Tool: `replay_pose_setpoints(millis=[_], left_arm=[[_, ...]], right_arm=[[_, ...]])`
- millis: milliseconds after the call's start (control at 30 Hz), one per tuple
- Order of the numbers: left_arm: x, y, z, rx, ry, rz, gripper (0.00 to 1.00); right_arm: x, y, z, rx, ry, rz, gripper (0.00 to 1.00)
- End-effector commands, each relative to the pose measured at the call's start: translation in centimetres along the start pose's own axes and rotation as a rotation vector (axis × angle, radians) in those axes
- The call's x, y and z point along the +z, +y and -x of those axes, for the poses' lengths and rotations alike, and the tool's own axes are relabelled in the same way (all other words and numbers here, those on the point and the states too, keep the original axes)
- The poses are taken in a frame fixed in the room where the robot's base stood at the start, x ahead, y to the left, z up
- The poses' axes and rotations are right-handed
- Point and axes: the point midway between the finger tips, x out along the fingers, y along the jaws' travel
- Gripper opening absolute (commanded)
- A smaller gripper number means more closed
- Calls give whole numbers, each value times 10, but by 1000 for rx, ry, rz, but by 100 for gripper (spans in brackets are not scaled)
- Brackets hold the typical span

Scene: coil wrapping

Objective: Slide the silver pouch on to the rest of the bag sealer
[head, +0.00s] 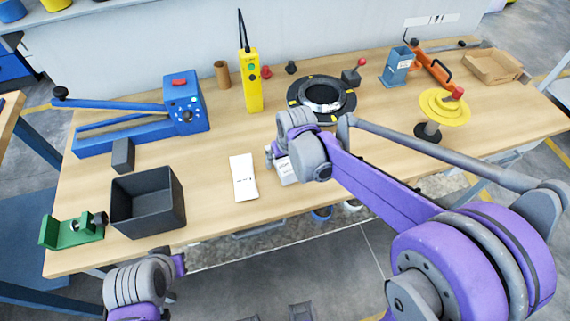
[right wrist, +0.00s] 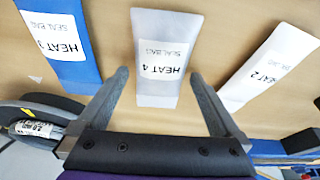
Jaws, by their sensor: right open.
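The silver pouch (right wrist: 165,55) lies flat on the table, with a white "HEAT 4" label. In the head view it shows only partly (head: 287,172), beneath my right wrist. My right gripper (right wrist: 160,85) is open, with one finger on each side of the pouch's near end in the wrist view. I cannot tell how high the fingers are above the table. The blue bag sealer (head: 188,105), with a long arm to the left, stands at the back left of the table. My left arm shows at the bottom left, its gripper out of sight.
A white pouch (head: 243,177) and a blue pouch (right wrist: 62,45) lie either side of the silver one. A dark open box (head: 150,205), a grey block (head: 123,155) and a green fixture (head: 72,230) stand at left. A black coil (head: 340,112) and yellow device (head: 253,82) stand behind.

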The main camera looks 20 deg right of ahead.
Motion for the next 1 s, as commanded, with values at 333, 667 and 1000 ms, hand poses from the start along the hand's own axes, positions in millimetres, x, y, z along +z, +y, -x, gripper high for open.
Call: replay_pose_setpoints(millis=[333, 667, 1000], left_arm=[[0, 0, 0, 0, 0, 0, 0], [0, 0, 0, 0, 0, 0, 0], [-4, 0, 5, 0, 3, 0, 0]], right_arm=[[0, 0, 0, 0, 0, 0, 42], [0, 0, 2, 0, 0, 0, 14], [-16, 0, 53, 0, 1, 0, 14]])
